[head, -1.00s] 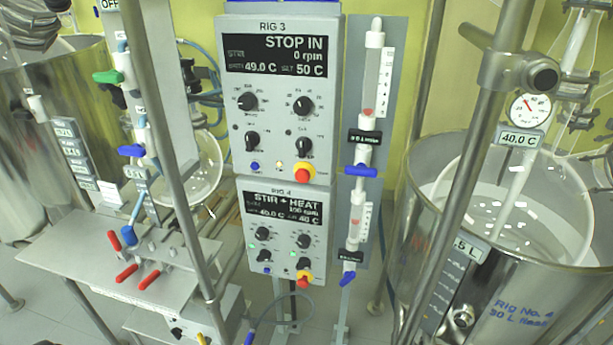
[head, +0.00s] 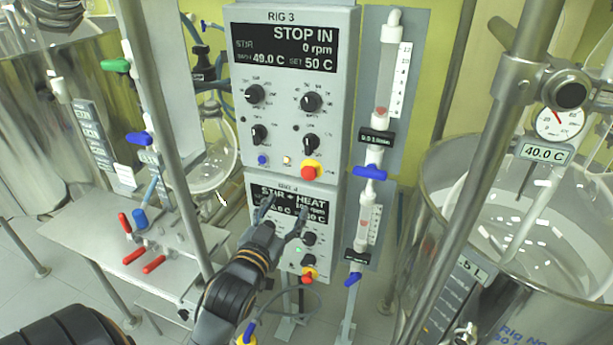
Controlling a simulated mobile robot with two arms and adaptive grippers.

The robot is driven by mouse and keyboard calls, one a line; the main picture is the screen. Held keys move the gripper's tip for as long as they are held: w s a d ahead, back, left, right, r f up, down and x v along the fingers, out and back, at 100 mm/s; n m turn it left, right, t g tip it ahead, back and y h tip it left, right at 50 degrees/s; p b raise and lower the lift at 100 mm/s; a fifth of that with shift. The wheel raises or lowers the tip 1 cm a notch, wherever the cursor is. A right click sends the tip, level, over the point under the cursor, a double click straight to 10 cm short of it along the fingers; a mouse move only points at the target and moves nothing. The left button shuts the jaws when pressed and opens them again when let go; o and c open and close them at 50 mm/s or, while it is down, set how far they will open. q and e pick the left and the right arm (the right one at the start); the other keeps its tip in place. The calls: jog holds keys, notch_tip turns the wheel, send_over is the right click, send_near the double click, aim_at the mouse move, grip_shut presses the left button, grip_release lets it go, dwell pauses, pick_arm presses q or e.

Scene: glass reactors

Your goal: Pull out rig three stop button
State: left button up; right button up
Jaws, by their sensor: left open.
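The rig 3 control box (head: 285,110) faces me in the middle of the head view. Its display reads STOP IN, 0 rpm, 49.0 C, set 50 C. Its stop button (head: 309,173) is a red knob on a yellow collar at the box's lower right. My left gripper (head: 284,205) is open and empty, in front of the rig 4 box, below and a little left of that button, with its fingers pointing up. The gripper covers part of the rig 4 display. My right gripper is not in view.
The rig 4 box (head: 318,243) sits directly below, with its own red stop button (head: 308,275). Flow tubes with blue valves (head: 369,172) stand close on the right. A metal post (head: 165,120) rises on the left. A large steel vessel (head: 440,190) stands at right.

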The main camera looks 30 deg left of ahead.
aim_at(308, 175)
pick_arm(q)
jog(key=p+x, duration=0.2)
jog(key=x, duration=0.9)
jog(key=shift+w+r+p, duration=0.1)
jog(key=shift+w+p, duration=0.05)
jog(key=shift+p, duration=0.25)
jog(key=shift+w, duration=0.5)
